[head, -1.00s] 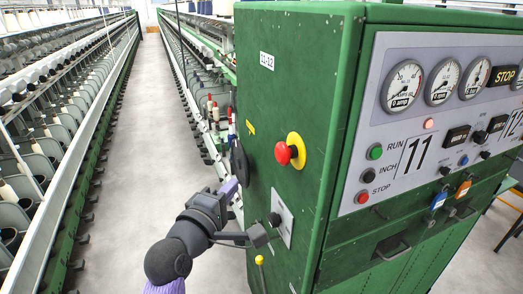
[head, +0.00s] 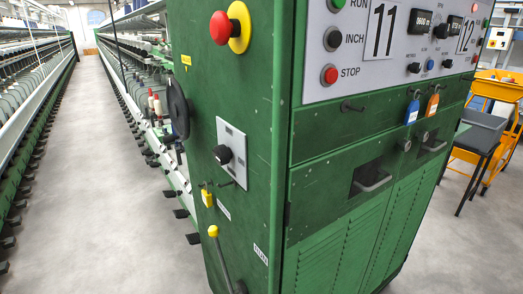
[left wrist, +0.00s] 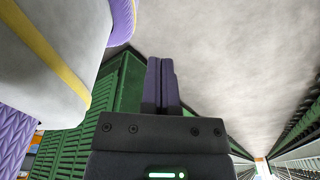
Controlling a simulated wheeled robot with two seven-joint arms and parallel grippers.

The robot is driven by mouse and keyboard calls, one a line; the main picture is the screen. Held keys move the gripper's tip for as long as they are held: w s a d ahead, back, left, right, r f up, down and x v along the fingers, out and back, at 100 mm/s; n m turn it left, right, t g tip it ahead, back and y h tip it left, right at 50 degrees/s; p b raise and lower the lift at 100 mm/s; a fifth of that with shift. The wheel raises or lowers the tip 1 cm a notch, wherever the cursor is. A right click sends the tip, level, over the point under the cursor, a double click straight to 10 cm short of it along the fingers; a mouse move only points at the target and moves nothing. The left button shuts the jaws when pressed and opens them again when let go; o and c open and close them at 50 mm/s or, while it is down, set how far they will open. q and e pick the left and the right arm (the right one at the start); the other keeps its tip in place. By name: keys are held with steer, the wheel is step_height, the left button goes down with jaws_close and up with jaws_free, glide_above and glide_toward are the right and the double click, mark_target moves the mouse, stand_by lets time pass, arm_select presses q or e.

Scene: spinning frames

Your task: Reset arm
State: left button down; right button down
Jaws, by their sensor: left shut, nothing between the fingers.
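My left gripper (left wrist: 161,80) shows in the left wrist view, its two purple fingers together with nothing between them. Pale floor lies beyond the fingertips, and they touch nothing that I can see. Neither arm shows in the head view. My right gripper is in no view. The green machine cabinet (head: 340,222) stands in the middle of the head view. On its left side are a red stop button on a yellow base (head: 221,27), a black knob on a grey plate (head: 223,154) and a yellow-topped lever (head: 213,231).
A grey panel with run, inch and stop buttons (head: 329,74) tops the cabinet front. Two key tags (head: 412,111) hang below. A clear aisle (head: 95,150) runs along the left between spinning frames. An orange cart (head: 497,88) and a dark seat (head: 478,138) stand at the right.

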arm_select(q)
steer(key=s, duration=0.1)
steer(key=s+f, duration=0.1)
steer(key=s+m, duration=0.1)
steer(key=shift+s+a+f+g, duration=0.25)
steer(key=shift+a+f+g, duration=0.05)
steer(key=shift+a+f, duration=0.1)
stand_by(0.4)
